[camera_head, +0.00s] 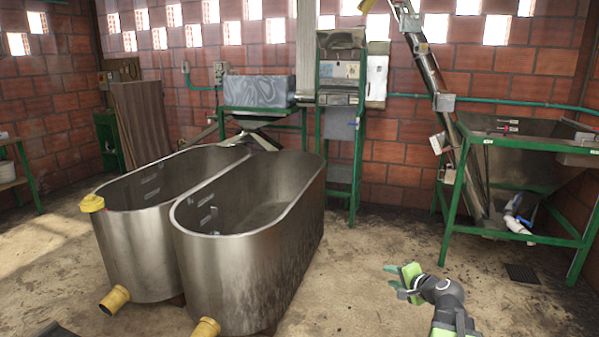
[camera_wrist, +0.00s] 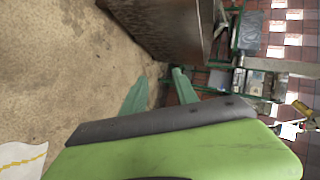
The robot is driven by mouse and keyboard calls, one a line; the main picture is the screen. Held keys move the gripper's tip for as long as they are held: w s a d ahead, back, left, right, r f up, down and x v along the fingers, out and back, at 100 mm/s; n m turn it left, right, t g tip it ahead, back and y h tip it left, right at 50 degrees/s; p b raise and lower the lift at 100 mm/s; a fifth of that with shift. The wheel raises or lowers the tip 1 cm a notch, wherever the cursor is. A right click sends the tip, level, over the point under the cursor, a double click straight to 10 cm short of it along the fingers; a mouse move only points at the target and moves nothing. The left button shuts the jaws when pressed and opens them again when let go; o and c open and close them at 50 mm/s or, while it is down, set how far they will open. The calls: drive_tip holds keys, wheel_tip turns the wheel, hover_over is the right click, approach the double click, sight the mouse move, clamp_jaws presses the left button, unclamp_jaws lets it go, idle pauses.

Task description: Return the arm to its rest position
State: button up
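My gripper (camera_head: 393,282) shows at the lower right of the head view, out in front of me above the dirt floor. Its green fingers point left, towards the tanks but apart from them. In the wrist view the two green fingers of my gripper (camera_wrist: 160,88) stand apart with nothing between them. The arm behind it is partly cut off by the bottom edge of the head view.
Two metal tanks (camera_head: 255,255) with yellow outlets (camera_head: 115,299) stand left of my gripper. A green-framed hopper (camera_head: 520,165) with an inclined elevator tube (camera_head: 428,70) stands at right. A white sack (camera_wrist: 20,160) lies at the wrist view's lower left. The floor between is clear.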

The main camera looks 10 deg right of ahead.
drive_tip(key=a+f+n+g+y, duration=0.1)
drive_tip(key=a+f+n+g, duration=0.15)
drive_tip(key=a, duration=0.85)
drive_tip(key=a+f+n+g+y, duration=0.2)
drive_tip(key=a+f+n, duration=0.15)
drive_tip(key=a, duration=0.65)
drive_tip(key=s+a+f+n+g+h, duration=0.1)
drive_tip(key=s+a+f+n+g, duration=0.15)
drive_tip(key=a, duration=0.25)
drive_tip(key=s+a+f+n+g, duration=0.1)
drive_tip(key=s+a+n, duration=0.15)
drive_tip(key=a, duration=0.35)
drive_tip(key=s+d+f+n+g+h, duration=0.2)
drive_tip(key=s+d+f+g+h, duration=0.15)
drive_tip(key=s+d, duration=0.4)
wheel_tip(320, 180, up, 14)
drive_tip(key=s+p, duration=0.2)
drive_tip(key=p, duration=1.1)
drive_tip(key=shift+a+f+n+g+h, duration=0.2)
drive_tip(key=shift+a+n+g+h, duration=0.15)
drive_tip(key=shift+n+g, duration=0.1)
